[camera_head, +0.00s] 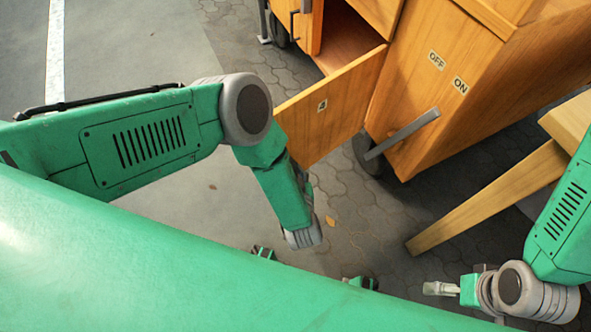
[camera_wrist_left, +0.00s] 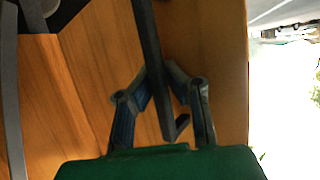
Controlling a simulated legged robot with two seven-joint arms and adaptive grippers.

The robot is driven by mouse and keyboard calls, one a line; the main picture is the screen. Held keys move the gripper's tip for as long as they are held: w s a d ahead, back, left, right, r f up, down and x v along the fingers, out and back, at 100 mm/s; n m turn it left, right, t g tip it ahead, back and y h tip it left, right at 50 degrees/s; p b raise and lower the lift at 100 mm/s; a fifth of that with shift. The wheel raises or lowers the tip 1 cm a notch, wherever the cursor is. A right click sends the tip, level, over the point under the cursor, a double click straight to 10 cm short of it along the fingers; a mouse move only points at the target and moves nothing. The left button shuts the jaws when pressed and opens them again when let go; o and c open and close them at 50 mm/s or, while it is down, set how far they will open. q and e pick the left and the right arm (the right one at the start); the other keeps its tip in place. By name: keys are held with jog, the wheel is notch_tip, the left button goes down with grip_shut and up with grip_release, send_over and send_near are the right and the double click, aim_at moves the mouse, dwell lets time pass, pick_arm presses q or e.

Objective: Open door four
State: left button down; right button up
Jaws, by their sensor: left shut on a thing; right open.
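Door four (camera_head: 335,112), a wooden panel with a "4" label, stands swung out from the cabinet (camera_head: 420,85), and part of the dark compartment behind it shows. My left arm reaches in front of the door's free edge in the head view and hides the gripper there. In the left wrist view my left gripper (camera_wrist_left: 160,72) is shut on a dark bar handle (camera_wrist_left: 150,30) against the wooden door face (camera_wrist_left: 215,50). My right gripper (camera_head: 440,289) is low at the right, away from the cabinet; its fingers are small in view.
The cabinet has wheels and "OFF" and "ON" labels; another grey handle (camera_head: 403,133) sticks out from its face. A wooden table leg (camera_head: 485,197) stands at the right. The paved ground (camera_head: 235,215) below and left of the door is clear.

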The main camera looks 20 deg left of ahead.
pick_arm(q)
jog(key=shift+s+a+f, duration=0.2)
jog(key=shift+s+a, duration=0.05)
jog(key=shift+a, duration=0.15)
pick_arm(e)
jog(key=shift+a+r, duration=0.15)
jog(key=shift+a, duration=0.15)
pick_arm(q)
jog(key=c, duration=1.6)
grip_release()
jog(key=shift+o, duration=0.2)
jog(key=shift+d+r, duration=0.15)
jog(key=shift+d, duration=0.1)
pick_arm(e)
jog(key=shift+s, duration=0.1)
pick_arm(q)
jog(key=shift+s+d+r, duration=0.1)
jog(key=shift+s, duration=0.05)
jog(key=v, duration=1.1)
jog(key=shift+s, duration=0.2)
jog(key=shift+r, duration=0.15)
